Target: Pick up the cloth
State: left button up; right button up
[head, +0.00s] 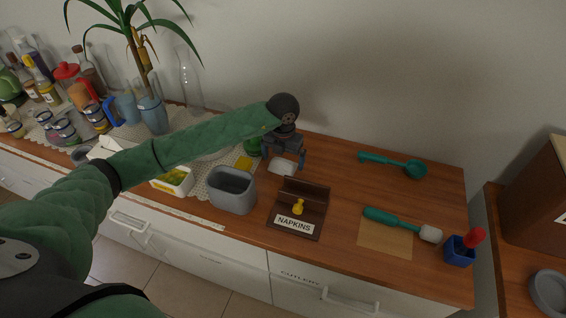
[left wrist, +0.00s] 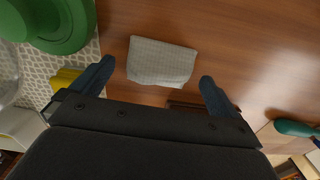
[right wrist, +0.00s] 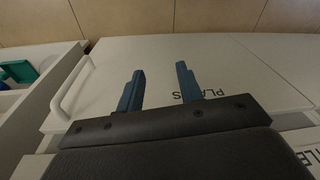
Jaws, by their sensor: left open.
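The cloth (left wrist: 161,62) is a folded, light grey piece lying flat on the brown counter. In the head view it shows as a pale patch (head: 282,169) behind the napkin holder. My left gripper (head: 286,163) is open above it, pointing down. In the left wrist view its two blue fingers (left wrist: 152,82) stand wide apart, with the cloth between and just ahead of them, and nothing is held. My right gripper (right wrist: 159,84) is open and empty in front of white cabinet fronts. It does not show in the head view.
A wooden napkin holder (head: 313,196) with a yellow knob stands in front of the cloth. A green object (left wrist: 62,25) lies close by. Clear counter extends right toward a teal ladle (head: 394,164).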

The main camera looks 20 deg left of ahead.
pick_arm(q)
jog(key=shift+f, duration=0.85)
pick_arm(e)
jog(key=shift+s+d+f, duration=0.1)
jog(key=shift+s+f, duration=0.1)
jog(key=shift+f, duration=1.15)
pick_arm(q)
jog(key=c, duration=1)
pick_arm(e)
jog(key=shift+s, duration=0.1)
pick_arm(q)
jog(key=shift+r, duration=0.15)
